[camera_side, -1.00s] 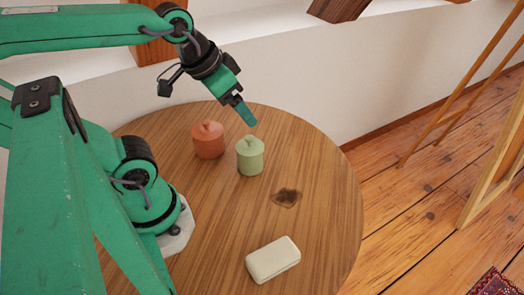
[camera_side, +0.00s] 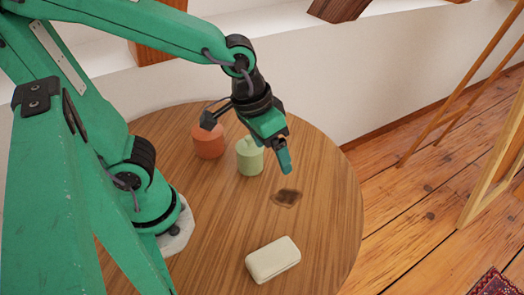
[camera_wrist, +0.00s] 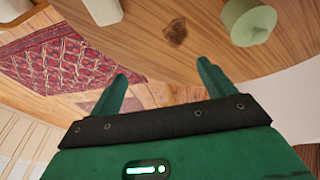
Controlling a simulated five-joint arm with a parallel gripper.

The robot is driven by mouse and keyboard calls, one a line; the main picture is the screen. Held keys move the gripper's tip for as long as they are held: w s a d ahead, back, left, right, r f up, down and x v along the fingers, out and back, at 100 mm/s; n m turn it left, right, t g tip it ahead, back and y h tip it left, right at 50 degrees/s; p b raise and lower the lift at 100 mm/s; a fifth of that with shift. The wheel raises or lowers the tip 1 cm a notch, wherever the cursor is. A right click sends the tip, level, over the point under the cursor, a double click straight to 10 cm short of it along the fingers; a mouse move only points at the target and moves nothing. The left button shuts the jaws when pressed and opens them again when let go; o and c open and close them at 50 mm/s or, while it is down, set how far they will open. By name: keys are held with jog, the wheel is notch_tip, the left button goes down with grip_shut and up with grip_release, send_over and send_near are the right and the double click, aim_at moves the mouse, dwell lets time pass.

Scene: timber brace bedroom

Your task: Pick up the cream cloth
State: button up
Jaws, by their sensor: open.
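The cream cloth (camera_side: 273,260) is a folded, thick, rounded block lying flat near the front of the round wooden table. Part of it shows at the top left of the wrist view (camera_wrist: 103,10), cut by the picture edge. My gripper (camera_side: 285,162) is open and empty, above the table and behind the cloth, near the dark patch. In the wrist view the two green fingers (camera_wrist: 162,70) are spread apart with nothing between them.
A green lidded jar (camera_side: 250,157) and an orange lidded jar (camera_side: 208,141) stand behind and left of my gripper. A dark patch (camera_side: 287,197) marks the wooden table (camera_side: 325,235). The tabletop around the cloth is clear. A patterned rug (camera_wrist: 70,60) lies on the floor.

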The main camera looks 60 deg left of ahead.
jog(key=s+d+f+g, duration=0.2)
jog(key=d+f, duration=0.4)
jog(key=d, duration=0.1)
jog(key=g+y, duration=0.1)
send_over(278, 252)
notch_tip(278, 252, down, 4)
jog(key=shift+w+f, duration=0.15)
jog(key=shift+f, duration=0.05)
jog(key=shift+f, duration=0.1)
jog(key=shift+f, duration=1.2)
jog(key=shift+f, duration=0.1)
jog(key=shift+f, duration=2.5)
jog(key=shift+c, duration=0.2)
jog(key=c, duration=1)
